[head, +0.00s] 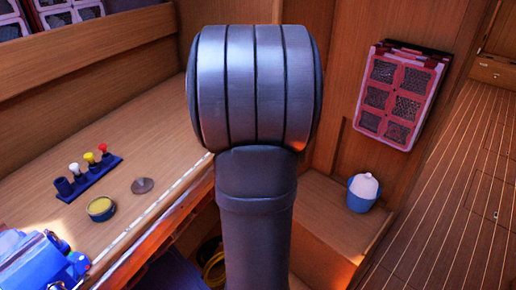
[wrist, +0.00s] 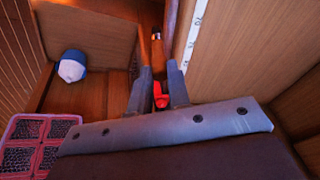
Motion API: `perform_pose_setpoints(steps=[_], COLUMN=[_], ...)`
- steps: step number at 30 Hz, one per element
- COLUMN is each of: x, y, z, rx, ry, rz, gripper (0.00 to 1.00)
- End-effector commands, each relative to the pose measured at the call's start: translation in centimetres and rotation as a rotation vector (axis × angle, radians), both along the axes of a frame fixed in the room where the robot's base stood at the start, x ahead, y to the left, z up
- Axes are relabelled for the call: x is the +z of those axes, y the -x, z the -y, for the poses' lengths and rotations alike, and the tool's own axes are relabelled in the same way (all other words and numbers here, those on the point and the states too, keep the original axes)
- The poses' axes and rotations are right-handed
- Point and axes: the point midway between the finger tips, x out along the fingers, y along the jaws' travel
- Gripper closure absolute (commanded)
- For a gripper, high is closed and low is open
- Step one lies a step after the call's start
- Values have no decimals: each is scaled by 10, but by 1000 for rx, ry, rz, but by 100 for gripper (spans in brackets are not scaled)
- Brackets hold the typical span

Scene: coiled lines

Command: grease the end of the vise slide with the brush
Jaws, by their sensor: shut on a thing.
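My gripper (wrist: 161,88) shows in the wrist view, its two dark fingers shut on a small red piece, which appears to be the brush (wrist: 160,100). In the head view my own arm link hides the gripper and the brush. The blue vise (head: 42,265) is at the lower left of the head view, on the bench and cut off by the frame edge. The end of its slide cannot be made out. An open round tin with yellowish contents (head: 101,208) stands beyond the vise.
A dark blue rack (head: 90,180) holds several pieces with white, yellow and red tops. A grey disc (head: 142,185) lies near the tin. A blue-and-white container (head: 363,192) stands on a lower wooden step (head: 325,225). A red-framed crate (head: 400,95) is on the right wall.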

Motion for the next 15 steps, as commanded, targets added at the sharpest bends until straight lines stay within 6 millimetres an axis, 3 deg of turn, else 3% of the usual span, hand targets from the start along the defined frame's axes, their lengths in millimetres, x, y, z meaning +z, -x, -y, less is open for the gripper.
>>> perform_pose_setpoints(steps=[1, 3, 8, 15], x=[15, 27, 36, 44], y=[5, 16, 43, 100], z=[-20, -48, -111, -196], rx=[17, 39, 82, 130], ry=[-10, -24, -54, -100], rz=[3, -2, -10, -19], gripper=[100, 100, 100, 100])
